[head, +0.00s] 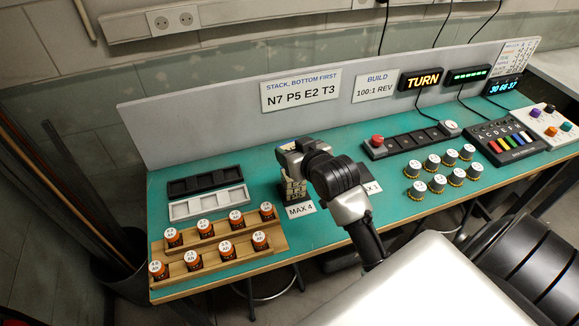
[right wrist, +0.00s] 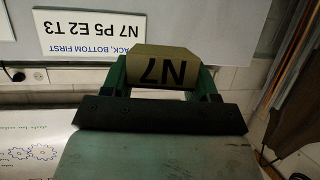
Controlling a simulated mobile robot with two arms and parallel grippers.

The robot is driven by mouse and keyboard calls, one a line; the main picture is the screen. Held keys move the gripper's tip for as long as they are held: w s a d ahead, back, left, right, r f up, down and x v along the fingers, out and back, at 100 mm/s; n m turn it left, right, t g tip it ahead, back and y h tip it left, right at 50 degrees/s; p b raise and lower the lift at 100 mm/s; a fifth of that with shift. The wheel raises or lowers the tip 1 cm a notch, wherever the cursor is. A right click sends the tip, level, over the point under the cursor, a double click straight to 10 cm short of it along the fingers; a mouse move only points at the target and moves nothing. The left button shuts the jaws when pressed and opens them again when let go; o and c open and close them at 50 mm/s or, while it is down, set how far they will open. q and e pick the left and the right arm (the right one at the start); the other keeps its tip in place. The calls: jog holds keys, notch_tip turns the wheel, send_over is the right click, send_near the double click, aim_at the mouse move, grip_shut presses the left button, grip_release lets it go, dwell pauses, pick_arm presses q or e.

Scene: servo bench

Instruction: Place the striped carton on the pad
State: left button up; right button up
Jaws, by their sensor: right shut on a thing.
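My right gripper (head: 290,160) is above the teal bench, behind the MAX 4 label (head: 300,211). In the right wrist view the jaws are shut on a tan block marked N7 (right wrist: 160,70), which shows upside down between the fingers. In the head view, cream-and-dark lettered blocks (head: 295,188) show just below the gripper; the arm partly hides them, and I cannot tell which is held. No carton with clear stripes and no pad can be made out for sure. My left gripper is out of view.
Orange-sided jars (head: 225,250) stand on a wooden stepped rack at the left, before a grey tray (head: 206,204). Several capped jars (head: 437,183) stand at the right. A button strip (head: 410,140) lies behind them. A back panel carries the sign N7 P5 E2 T3 (head: 300,93).

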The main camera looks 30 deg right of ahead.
jog(key=w+d+r+m+h, duration=0.1)
jog(key=w+d+r, duration=0.1)
jog(key=d, duration=1.1)
jog(key=shift+d+r+h, duration=0.25)
jog(key=shift+r+h, duration=0.05)
jog(key=shift+w, duration=0.1)
jog(key=a+f+p, duration=0.1)
jog(key=a+f, duration=0.1)
jog(key=a, duration=0.2)
jog(key=a+f+p, duration=0.1)
jog(key=a+f, duration=0.1)
jog(key=a, duration=0.2)
jog(key=a+f+p, duration=0.1)
jog(key=a+f, duration=0.2)
jog(key=shift+a, duration=0.4)
notch_tip(320, 180, down, 3)
jog(key=shift+r+p, duration=0.15)
jog(key=shift+p, duration=0.7)
jog(key=shift+f, duration=0.45)
jog(key=shift+f, duration=0.1)
jog(key=o, duration=0.9)
